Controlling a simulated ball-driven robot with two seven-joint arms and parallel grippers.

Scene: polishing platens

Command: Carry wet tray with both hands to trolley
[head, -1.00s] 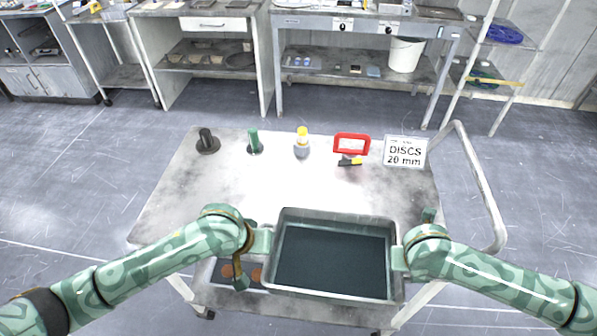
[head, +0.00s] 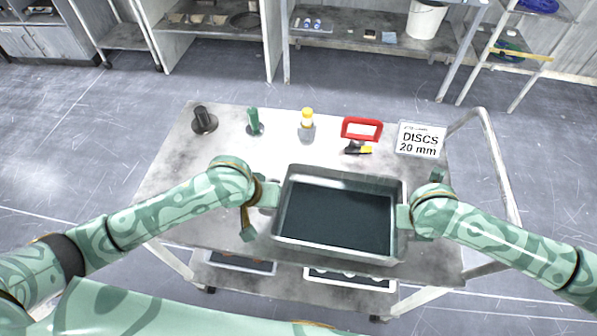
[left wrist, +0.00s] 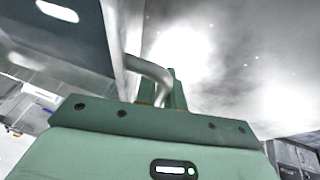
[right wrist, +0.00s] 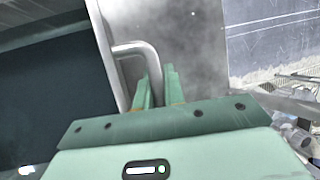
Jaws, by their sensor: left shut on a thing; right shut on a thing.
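The wet tray (head: 335,252), a grey metal tray with a dark, flat inside, is over the near part of the trolley top (head: 180,165). It looks level; whether its base touches the top I cannot tell. My left gripper (head: 272,196) is shut on the tray's left handle, and the left wrist view shows the bent metal handle (left wrist: 150,70) at the fingers. My right gripper (head: 403,217) is shut on the right handle; this bar (right wrist: 135,48) shows at the fingers in the right wrist view.
Along the trolley's far side stand a black-handled piece (head: 204,121), a green-handled piece (head: 254,122), a yellow-capped bottle (head: 307,125), a red frame (head: 362,129) and a "DISCS 20 mm" sign (head: 420,140). A push rail (head: 492,150) is at right. Lower trays (head: 350,280) show below.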

